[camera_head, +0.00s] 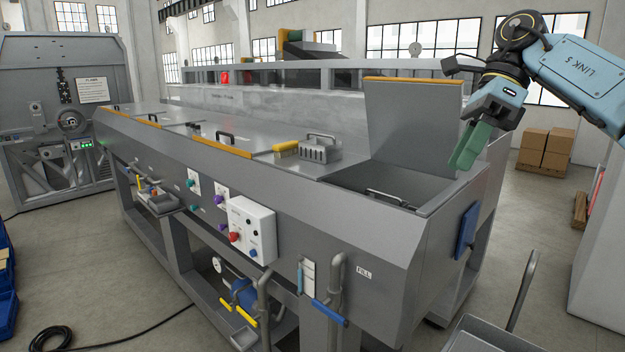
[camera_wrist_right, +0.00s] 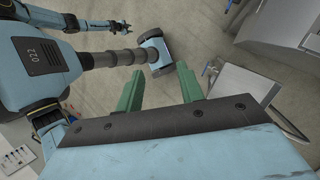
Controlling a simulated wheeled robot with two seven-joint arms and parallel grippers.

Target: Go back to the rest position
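My right gripper (camera_head: 466,150) is raised at the right of the head view, in front of the upright lid and above the right end of the machine. Its green fingers (camera_wrist_right: 159,88) stand apart in the right wrist view with nothing between them. My left gripper (camera_wrist_right: 125,28) is absent from the head view. It shows small at the top of the right wrist view, at the end of my outstretched left arm, and its finger opening is too small to judge.
The long grey machine (camera_head: 330,215) fills the middle, with its right lid (camera_head: 412,120) standing open. A grey block with a handle (camera_head: 320,152) sits on its top. A cart (camera_head: 490,335) stands at the lower right, and cardboard boxes (camera_head: 545,148) stand behind on the floor.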

